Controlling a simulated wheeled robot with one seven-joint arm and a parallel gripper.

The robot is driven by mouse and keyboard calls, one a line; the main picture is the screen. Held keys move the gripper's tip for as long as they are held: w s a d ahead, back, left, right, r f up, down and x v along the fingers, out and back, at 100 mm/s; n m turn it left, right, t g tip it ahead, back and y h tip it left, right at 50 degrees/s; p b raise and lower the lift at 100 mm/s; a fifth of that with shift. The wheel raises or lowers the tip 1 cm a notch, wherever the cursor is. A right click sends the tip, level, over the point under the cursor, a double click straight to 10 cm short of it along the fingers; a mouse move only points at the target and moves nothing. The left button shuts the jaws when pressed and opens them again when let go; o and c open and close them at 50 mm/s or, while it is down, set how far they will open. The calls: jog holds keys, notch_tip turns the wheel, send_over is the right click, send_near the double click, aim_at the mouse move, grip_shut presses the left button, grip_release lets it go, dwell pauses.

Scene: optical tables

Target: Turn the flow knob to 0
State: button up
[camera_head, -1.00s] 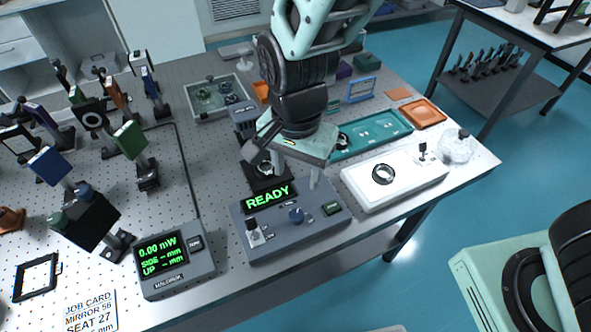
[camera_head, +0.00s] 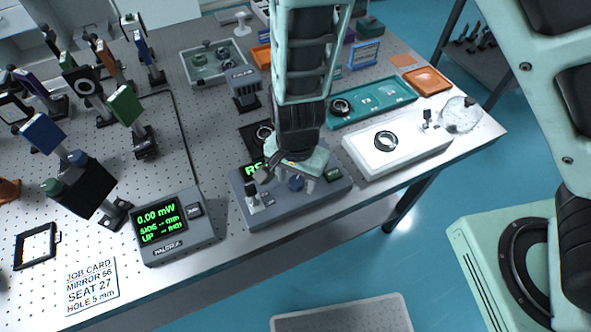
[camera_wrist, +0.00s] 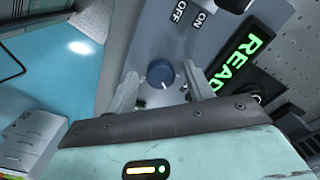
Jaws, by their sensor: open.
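The grey control box (camera_head: 318,203) sits at the front edge of the optical table. Its blue flow knob (camera_head: 296,183) is on the top face, partly under my gripper. In the wrist view the blue knob (camera_wrist: 160,73) lies just ahead of and between the two fingertips. My gripper (camera_wrist: 160,90) is open, with one finger on each side and no contact that I can make out. The green READY display (camera_wrist: 240,66) is cut off in the wrist view and mostly covered by my gripper in the head view. The knob's scale marks are too small to read.
An ON/OFF switch (camera_head: 252,196) stands left of the knob. The power meter (camera_head: 172,228) reading 0.00 mW is further left. A white box (camera_head: 400,150) with a black ring is at the right, and a teal tray (camera_head: 375,101) lies behind.

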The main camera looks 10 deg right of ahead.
jog(key=shift+c, duration=0.3)
jog(key=c, duration=0.9)
jog(key=n+p, duration=0.1)
jog(key=n, duration=0.3)
jog(key=shift+r, duration=0.1)
jog(key=shift+n, duration=2.1)
jog(key=o, duration=1)
jog(key=shift+c, duration=0.2)
